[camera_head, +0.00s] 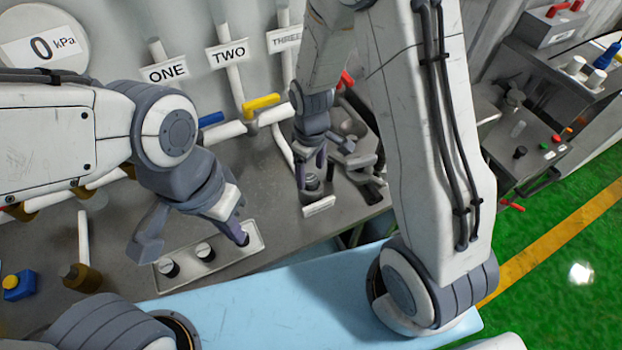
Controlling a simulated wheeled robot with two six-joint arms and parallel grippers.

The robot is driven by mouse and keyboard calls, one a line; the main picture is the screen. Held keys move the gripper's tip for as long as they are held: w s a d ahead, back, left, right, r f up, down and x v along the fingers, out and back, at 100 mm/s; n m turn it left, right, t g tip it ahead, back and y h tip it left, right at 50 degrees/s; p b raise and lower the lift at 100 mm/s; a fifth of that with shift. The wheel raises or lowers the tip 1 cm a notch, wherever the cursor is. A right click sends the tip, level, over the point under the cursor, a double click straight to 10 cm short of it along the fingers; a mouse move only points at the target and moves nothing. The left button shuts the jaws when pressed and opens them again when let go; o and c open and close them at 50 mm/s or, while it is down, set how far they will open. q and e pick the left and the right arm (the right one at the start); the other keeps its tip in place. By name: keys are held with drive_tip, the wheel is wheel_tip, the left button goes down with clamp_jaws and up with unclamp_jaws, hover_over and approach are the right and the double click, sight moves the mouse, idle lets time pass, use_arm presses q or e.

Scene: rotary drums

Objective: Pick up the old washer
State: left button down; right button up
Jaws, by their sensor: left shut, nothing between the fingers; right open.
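My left gripper (240,235) points down at the right end of a metal plate (225,259) with dark round pieces on it. My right gripper (310,165) is open, further back on the bench. Its fingertips are over or around a small dark round fitting (312,184) with a white label (319,206) in front; I cannot tell if they touch. I cannot make out the old washer for certain.
Pipes labelled ONE (165,73) and TWO (229,53) stand behind, with a yellow valve handle (262,102). A grey clamp-like fixture (352,155) sits right of my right gripper. The grey bench (120,250) has bare room at left.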

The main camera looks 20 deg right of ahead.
sight(311, 183)
drive_tip(key=shift+f, duration=1.3)
clamp_jaws()
drive_tip(key=shift+r, duration=0.1)
